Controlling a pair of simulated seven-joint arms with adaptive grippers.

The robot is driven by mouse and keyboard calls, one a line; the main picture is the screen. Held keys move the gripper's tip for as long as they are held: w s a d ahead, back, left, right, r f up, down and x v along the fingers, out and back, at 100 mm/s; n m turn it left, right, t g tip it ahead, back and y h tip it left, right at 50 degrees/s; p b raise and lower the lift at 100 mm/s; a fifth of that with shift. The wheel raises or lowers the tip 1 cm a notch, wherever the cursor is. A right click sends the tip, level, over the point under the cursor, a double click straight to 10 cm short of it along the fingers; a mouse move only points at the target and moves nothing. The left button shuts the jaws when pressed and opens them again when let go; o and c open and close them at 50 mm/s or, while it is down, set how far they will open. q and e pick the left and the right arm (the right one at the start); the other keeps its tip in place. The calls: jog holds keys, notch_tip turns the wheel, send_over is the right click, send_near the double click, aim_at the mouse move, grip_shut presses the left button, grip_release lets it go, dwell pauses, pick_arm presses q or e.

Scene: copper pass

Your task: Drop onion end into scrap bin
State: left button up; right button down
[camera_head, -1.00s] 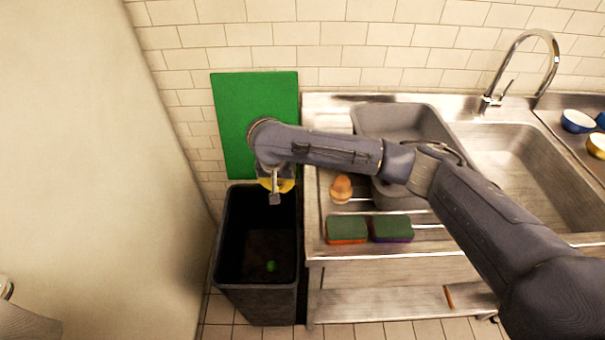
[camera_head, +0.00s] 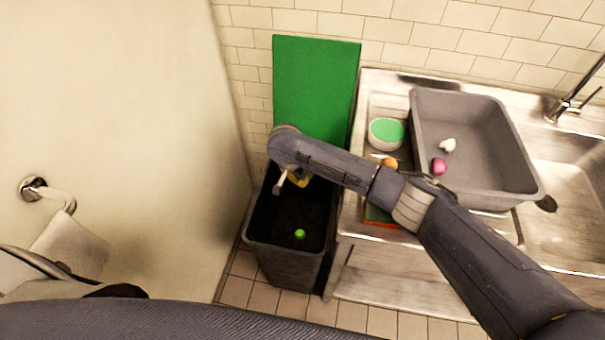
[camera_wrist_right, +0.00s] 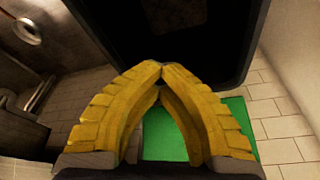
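My right gripper (camera_head: 298,181) points down over the back of the black scrap bin (camera_head: 283,263). In the right wrist view its yellow fingers (camera_wrist_right: 158,72) meet at the tips, with nothing visible between them. The bin's dark opening (camera_wrist_right: 190,35) lies beyond them. A small green piece (camera_head: 300,234) lies inside the bin. I cannot make out a sure onion end. A pink-red piece (camera_head: 439,166) and a whitish piece (camera_head: 448,145) lie in the grey tub (camera_head: 510,150). A brown rounded item (camera_head: 390,163) is partly hidden by my right arm. My left gripper is not in view.
A green board (camera_head: 315,90) leans on the wall behind the bin. A bowl with a green top (camera_head: 386,133) stands left of the tub on the steel counter. The sink (camera_head: 570,180) is at right. A towel (camera_head: 72,245) hangs at left.

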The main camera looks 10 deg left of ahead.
jog(key=shift+f, duration=1.9)
jog(key=c, duration=2.1)
grip_release()
jog(key=shift+c, duration=0.2)
jog(key=o, duration=0.4)
jog(key=v, duration=1.2)
